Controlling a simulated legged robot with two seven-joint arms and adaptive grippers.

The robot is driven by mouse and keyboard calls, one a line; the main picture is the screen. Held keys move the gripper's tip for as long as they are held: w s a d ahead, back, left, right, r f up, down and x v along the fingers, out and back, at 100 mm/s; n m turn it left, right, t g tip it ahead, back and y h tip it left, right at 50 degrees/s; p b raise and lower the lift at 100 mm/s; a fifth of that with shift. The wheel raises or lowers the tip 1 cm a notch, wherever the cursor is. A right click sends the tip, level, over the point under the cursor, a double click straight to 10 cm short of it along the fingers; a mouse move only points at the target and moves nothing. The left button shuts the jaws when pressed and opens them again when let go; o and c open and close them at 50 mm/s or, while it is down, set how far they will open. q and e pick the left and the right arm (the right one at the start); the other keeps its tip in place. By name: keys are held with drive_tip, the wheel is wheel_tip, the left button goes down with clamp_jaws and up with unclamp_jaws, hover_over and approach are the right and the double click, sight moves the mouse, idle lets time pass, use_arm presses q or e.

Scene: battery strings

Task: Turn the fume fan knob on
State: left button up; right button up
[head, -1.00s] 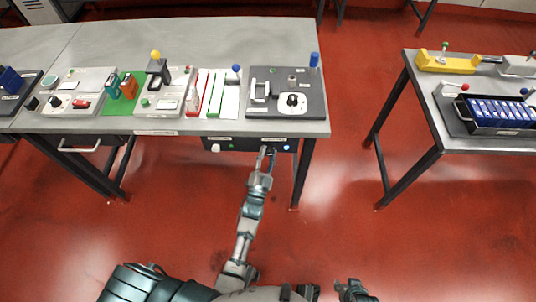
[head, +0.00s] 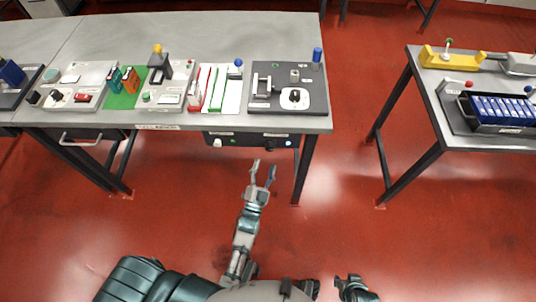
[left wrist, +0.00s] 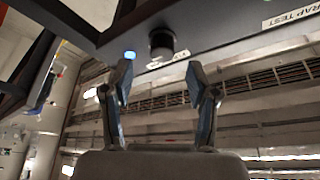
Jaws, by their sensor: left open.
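A dark panel (head: 240,139) hangs under the front edge of the bench. A round black knob (left wrist: 162,42) sticks out from it in the left wrist view, beside a lit blue lamp (left wrist: 130,55). The label by this knob is too small to read, so I cannot confirm it is the fume fan knob. My left gripper (head: 263,172) is open and empty, in front of the panel and apart from it. In the left wrist view its spread fingers (left wrist: 160,85) stand below the knob, one to each side. My right gripper (head: 354,288) is low at the bottom edge.
A white knob (head: 217,143) sits at the panel's left end. The bench top (head: 225,40) carries several test fixtures. A second table (head: 480,145) with blue batteries stands at right. Red floor between the tables is clear.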

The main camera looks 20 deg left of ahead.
use_arm(q)
drive_tip(key=v, duration=0.5)
drive_tip(key=shift+s+f, duration=0.15)
drive_tip(key=shift+s, duration=0.15)
drive_tip(key=shift+a, duration=0.1)
drive_tip(key=s+f+n+g+h+p, duration=0.1)
drive_tip(key=s+f+g+p, duration=0.2)
drive_tip(key=f+g, duration=0.35)
drive_tip(key=s+f+n+g+h+p, duration=0.1)
drive_tip(key=s+f+g+p, duration=0.15)
drive_tip(key=f, duration=0.75)
drive_tip(key=s+a+f+n+g+p, duration=0.1)
drive_tip(key=s+f+g, duration=0.4)
drive_tip(key=s, duration=0.5)
drive_tip(key=s+a+f+n+g+p, duration=0.1)
drive_tip(key=s+a+f+g, duration=0.3)
drive_tip(key=s, duration=0.7)
wheel_tip(320, 180, down, 3)
drive_tip(key=shift+s+a+r+n+g+y+p, duration=0.25)
drive_tip(key=shift+s+n+g+y+p, duration=0.15)
drive_tip(key=shift+g, duration=0.6)
use_arm(e)
drive_tip(key=s+f+g, duration=0.1)
drive_tip(key=s+f, duration=0.2)
drive_tip(key=f, duration=0.7)
drive_tip(key=s+f+g, duration=0.1)
drive_tip(key=s+f, duration=0.2)
drive_tip(key=f, duration=0.7)
drive_tip(key=shift+d, duration=0.45)
